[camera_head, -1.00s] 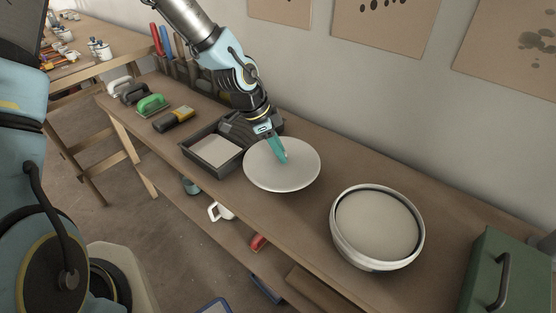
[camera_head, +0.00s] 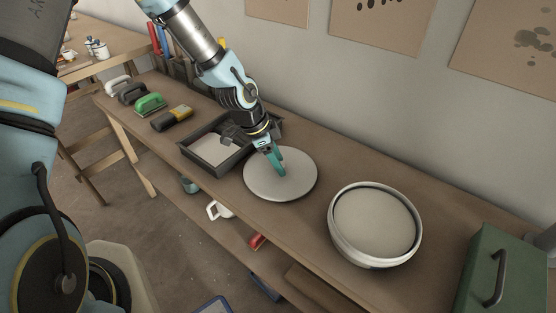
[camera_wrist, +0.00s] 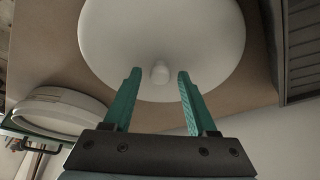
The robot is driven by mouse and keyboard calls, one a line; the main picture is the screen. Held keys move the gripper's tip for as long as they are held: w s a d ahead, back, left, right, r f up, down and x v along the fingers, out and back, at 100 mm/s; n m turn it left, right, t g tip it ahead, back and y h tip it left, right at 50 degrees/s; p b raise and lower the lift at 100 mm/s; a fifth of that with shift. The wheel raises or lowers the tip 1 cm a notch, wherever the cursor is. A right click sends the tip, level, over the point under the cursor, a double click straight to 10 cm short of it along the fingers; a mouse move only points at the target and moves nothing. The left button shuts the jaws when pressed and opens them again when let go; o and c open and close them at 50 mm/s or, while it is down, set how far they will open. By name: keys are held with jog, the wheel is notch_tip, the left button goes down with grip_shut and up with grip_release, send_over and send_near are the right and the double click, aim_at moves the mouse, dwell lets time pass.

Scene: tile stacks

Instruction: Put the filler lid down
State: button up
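The filler lid (camera_head: 262,184) is a pale round disc lying flat on the wooden bench, between the dark tray and the white tub. In the wrist view the lid (camera_wrist: 205,45) fills the upper middle, with its small pale knob (camera_wrist: 159,73) near the edge closest to the fingers. My gripper (camera_wrist: 160,74) is open. Its two teal fingers stand one on each side of the knob with a gap on both sides. In the head view my gripper (camera_head: 280,168) is low over the middle of the lid, and the fingers hide the knob.
The open white tub (camera_head: 335,238) of grey filler stands right of the lid. A dark tray (camera_head: 212,166) sits close on the left. A green box (camera_head: 490,265) is at the far right. The wall is behind.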

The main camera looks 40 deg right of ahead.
jog(key=shift+r, duration=0.3)
jog(key=v, duration=1.1)
jog(key=shift+r+b, duration=0.3)
jog(key=shift+r, duration=0.1)
jog(key=shift+w+a, duration=0.15)
jog(key=shift+a, duration=0.05)
jog(key=w+a+r+n+t+y, duration=0.1)
jog(key=w+a+r+n, duration=0.1)
jog(key=a+n, duration=0.5)
jog(key=w+a+r+n+t+y, duration=0.1)
jog(key=a+n, duration=0.7)
jog(key=a, duration=0.9)
jog(key=w+a+r+n+t+y, duration=0.1)
jog(key=w+a+r+n, duration=0.2)
jog(key=a+n, duration=0.5)
jog(key=a+r, duration=0.1)
jog(key=a, duration=0.3)
jog(key=shift+w+a+t+y, duration=0.15)
jog(key=shift+a+t+y, duration=0.1)
jog(key=shift+t+y, duration=0.15)
